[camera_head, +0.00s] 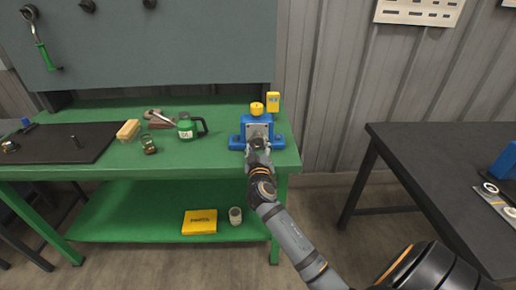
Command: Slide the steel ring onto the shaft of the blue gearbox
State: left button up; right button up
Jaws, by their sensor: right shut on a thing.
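The blue gearbox (237,142) stands upright near the right end of the green bench, with a grey front plate (259,130) and a yellow cap on top. My right gripper (258,146) is right in front of this plate, its arm reaching up from the lower right. It is shut on a small grey piece that looks like the steel ring (259,141). The gripper covers most of the ring and the shaft, so I cannot tell whether the ring is around the shaft or only in front of it. My left gripper is not in view.
A dark mat (45,152) lies farther left. A yellow box (200,221) is on the lower shelf. A dark table (440,155) stands at right.

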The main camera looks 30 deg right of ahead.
jog(key=shift+x, duration=1.05)
jog(key=shift+b, duration=0.35)
jog(key=shift+w+d, duration=0.15)
jog(key=shift+w, duration=0.1)
jog(key=shift+b+x, duration=0.3)
jog(key=shift+x, duration=0.45)
jog(key=shift+w+d, duration=0.1)
jog(key=shift+d, duration=0.05)
jog(key=o, duration=1.6)
jog(key=shift+o, duration=0.2)
